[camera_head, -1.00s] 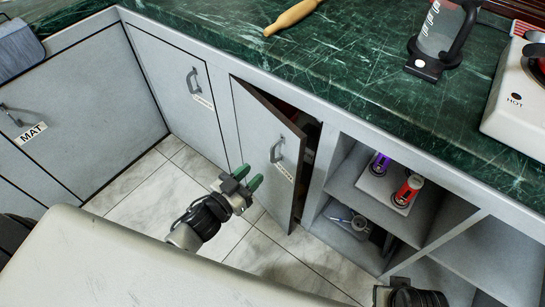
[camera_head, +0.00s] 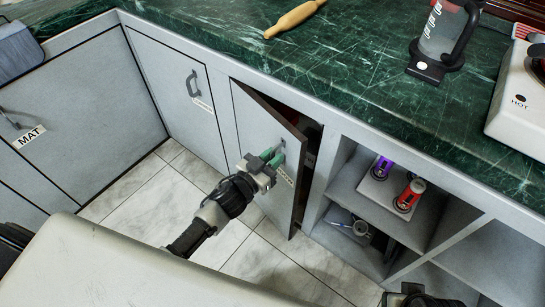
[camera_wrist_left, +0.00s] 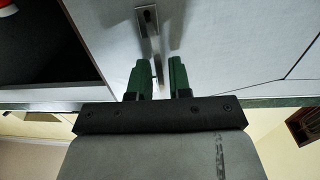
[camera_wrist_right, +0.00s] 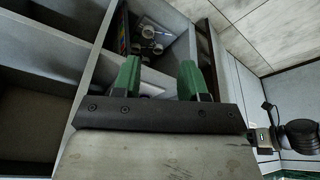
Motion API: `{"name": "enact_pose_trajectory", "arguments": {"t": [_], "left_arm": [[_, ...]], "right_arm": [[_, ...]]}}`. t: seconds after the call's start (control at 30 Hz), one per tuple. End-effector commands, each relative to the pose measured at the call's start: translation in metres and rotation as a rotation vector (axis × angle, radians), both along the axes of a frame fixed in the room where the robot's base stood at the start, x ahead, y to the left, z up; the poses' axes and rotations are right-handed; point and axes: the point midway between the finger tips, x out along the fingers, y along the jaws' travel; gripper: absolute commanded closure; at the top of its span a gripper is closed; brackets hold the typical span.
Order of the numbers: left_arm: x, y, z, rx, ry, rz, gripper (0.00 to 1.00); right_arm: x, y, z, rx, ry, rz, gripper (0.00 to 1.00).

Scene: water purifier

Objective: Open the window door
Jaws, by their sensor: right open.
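The grey cabinet door (camera_head: 251,128) with the small label stands partly open, its free edge swung out from the frame. The label is too small to read. Its handle (camera_wrist_left: 146,22) is a metal pull, partly hidden by my left gripper (camera_head: 270,157) in the head view. In the left wrist view, the fingers of my left gripper (camera_wrist_left: 158,80) stand close on both sides of the handle bar, narrowed onto it. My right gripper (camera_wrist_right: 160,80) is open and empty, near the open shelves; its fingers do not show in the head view.
Right of the door are open shelves (camera_head: 345,180) with a purple can (camera_head: 382,167), a red can (camera_head: 409,195) and a mug (camera_head: 360,228). A closed cabinet door (camera_head: 178,95) is on the left. The green counter (camera_head: 340,60) overhangs. Tiled floor (camera_head: 135,205) is free in front.

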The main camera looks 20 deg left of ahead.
Motion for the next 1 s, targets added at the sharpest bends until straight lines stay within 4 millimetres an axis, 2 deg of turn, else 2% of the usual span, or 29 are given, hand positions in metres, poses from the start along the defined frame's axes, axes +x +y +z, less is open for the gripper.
{"name": "enact_pose_trajectory", "arguments": {"t": [0.03,0.1,0.53,0.77,1.0], "left_arm": [[0.0,0.0,0.0,0.0,0.0,0.0,0.89],[0.0,0.0,0.0,0.0,0.0,0.0,1.0],[-0.003,0.004,0.001,0.002,0.0,-0.017,1.0],[-0.019,0.021,0.002,0.008,0.001,-0.107,1.0],[-0.045,0.055,0.001,0.011,0.004,-0.294,1.0]], "right_arm": [[0.0,0.0,0.0,0.0,0.0,0.0,0.57],[0.0,0.0,0.0,0.0,-0.001,0.0,0.57],[0.001,0.0,0.001,0.001,-0.005,0.0,0.57],[0.007,0.002,-0.038,-0.001,0.028,0.003,0.57],[0.009,0.003,-0.083,-0.001,0.049,0.007,0.57]]}}
